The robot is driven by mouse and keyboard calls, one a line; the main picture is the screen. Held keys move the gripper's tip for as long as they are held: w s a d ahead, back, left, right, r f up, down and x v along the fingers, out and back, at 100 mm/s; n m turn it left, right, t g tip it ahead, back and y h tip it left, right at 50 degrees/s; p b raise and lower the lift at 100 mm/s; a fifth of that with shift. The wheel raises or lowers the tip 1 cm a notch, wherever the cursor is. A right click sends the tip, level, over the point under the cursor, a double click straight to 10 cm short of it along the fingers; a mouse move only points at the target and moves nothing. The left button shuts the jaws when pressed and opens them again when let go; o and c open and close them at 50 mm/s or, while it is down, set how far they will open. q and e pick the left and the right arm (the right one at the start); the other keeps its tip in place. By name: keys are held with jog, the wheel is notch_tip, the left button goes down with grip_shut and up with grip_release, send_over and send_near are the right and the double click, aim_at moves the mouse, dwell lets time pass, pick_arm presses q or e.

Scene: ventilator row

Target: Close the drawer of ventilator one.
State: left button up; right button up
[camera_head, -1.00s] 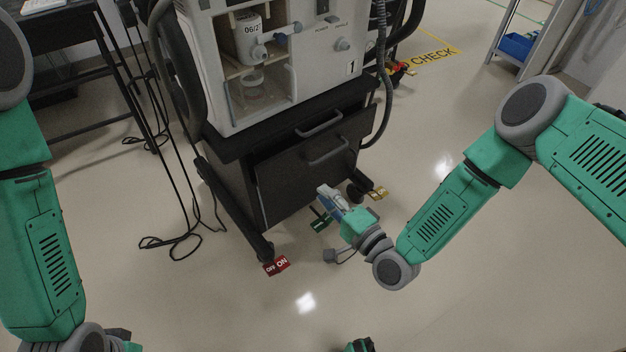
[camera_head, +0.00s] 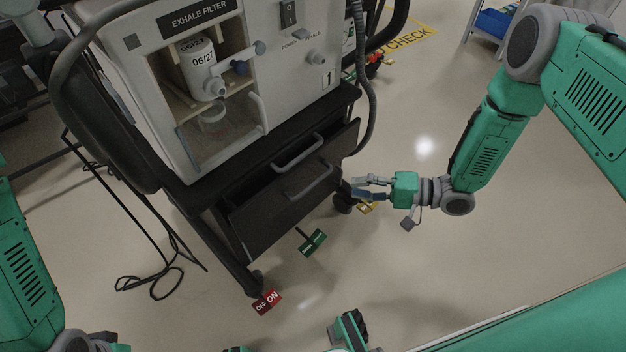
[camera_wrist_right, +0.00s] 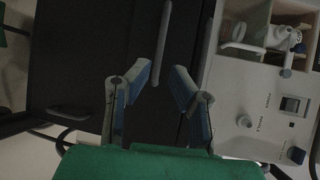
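Ventilator one is a pale cabinet (camera_head: 300,85) marked "1" on a black cart. Its drawer (camera_head: 275,215) stands partly pulled out, with a dark gap behind its top edge. The drawer has a grey bar handle (camera_head: 308,183). A second bar handle (camera_head: 298,153) is above it. My right gripper (camera_head: 362,188) is open and empty at the drawer's right side, its fingers pointing left. In the right wrist view the fingers (camera_wrist_right: 160,88) are spread before the dark drawer fronts, a bar handle (camera_wrist_right: 162,45) beyond them; contact cannot be told. My left gripper is out of view.
A red OFF/ON pedal (camera_head: 266,302), a green pedal (camera_head: 311,242) and a yellow one (camera_head: 366,208) are at the cart's base. Loose cables (camera_head: 150,285) lie on the floor left. A hose (camera_head: 366,100) hangs at the ventilator's right.

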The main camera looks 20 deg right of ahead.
aim_at(312, 184)
jog(key=b+x, duration=0.2)
jog(key=x, duration=0.9)
jog(key=shift+a, duration=0.15)
grip_shut()
